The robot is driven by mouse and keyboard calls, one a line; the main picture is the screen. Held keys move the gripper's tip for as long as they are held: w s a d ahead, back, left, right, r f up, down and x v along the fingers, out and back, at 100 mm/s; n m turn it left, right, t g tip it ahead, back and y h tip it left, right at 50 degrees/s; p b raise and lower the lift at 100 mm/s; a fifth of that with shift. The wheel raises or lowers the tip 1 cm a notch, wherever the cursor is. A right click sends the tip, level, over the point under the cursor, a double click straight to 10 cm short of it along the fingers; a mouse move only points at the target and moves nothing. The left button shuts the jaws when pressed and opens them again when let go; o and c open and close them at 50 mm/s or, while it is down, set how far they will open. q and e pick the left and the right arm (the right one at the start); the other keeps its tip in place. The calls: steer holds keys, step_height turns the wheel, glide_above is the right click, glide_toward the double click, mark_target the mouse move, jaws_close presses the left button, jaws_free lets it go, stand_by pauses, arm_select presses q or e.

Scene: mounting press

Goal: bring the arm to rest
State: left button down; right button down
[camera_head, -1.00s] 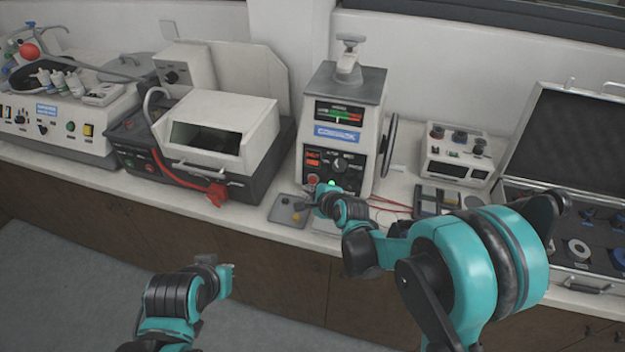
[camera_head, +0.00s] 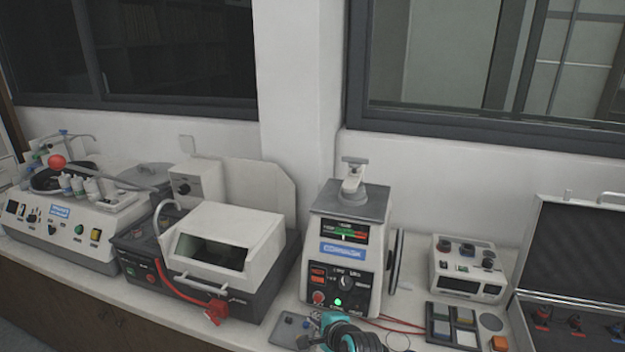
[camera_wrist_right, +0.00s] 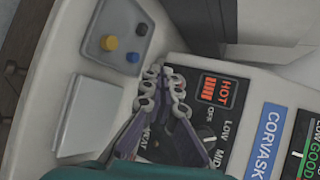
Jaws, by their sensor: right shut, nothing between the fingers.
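The mounting press (camera_head: 345,215) stands upright at the centre of the bench, with a blue label, a gauge and a front panel with a lit green lamp (camera_head: 338,302). My right gripper (camera_head: 312,320) is at the bottom edge of the head view, low in front of that panel. In the right wrist view my right gripper (camera_wrist_right: 168,78) has its fingers together and empty, in front of the panel (camera_wrist_right: 205,130) by the HOT switch. It hides part of the panel; I cannot tell if it touches. My left gripper is out of view.
A boxy machine with a red hose (camera_head: 215,245) stands left, a small white instrument (camera_head: 466,268) and open case (camera_head: 570,262) right. Red cables (camera_head: 395,325) lie on the bench.

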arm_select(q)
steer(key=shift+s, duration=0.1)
arm_select(e)
steer(key=s+d+r+n+g+h, duration=0.1)
steer(key=s+d+r+n+h, duration=0.1)
steer(key=s+d+n, duration=0.6)
steer(key=s+d+r+n+g+h, duration=0.2)
steer(key=s+d+n, duration=0.7)
steer(key=s, duration=0.7)
steer(key=shift+s+r+h, duration=0.15)
steer(key=shift+r+h, duration=0.2)
steer(key=shift+h, duration=0.05)
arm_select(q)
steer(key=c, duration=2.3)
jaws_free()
